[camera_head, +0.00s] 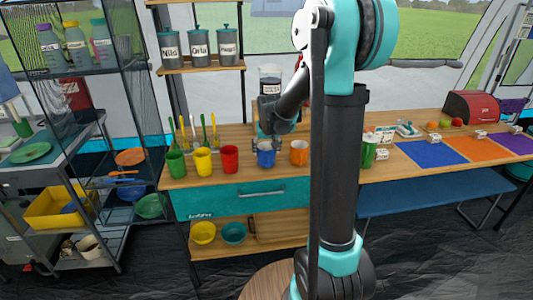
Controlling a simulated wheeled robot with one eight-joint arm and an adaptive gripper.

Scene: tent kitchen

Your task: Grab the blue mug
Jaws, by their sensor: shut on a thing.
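The blue mug (266,157) stands on the wooden counter (190,182), between a red mug (229,159) on its left and an orange mug (299,153) on its right. My gripper (266,142) reaches down over the blue mug from above and is shut on it at the rim. The upper part of the mug and the fingertips are partly hidden by the gripper. The mug looks upright, and I cannot tell whether it is lifted off the counter.
A yellow mug (202,161) and a green mug (176,163) stand further left. A coffee container (270,80) is behind my gripper. A green can (369,151) stands right of my arm. Coloured mats, including a blue one (432,154), lie on the right.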

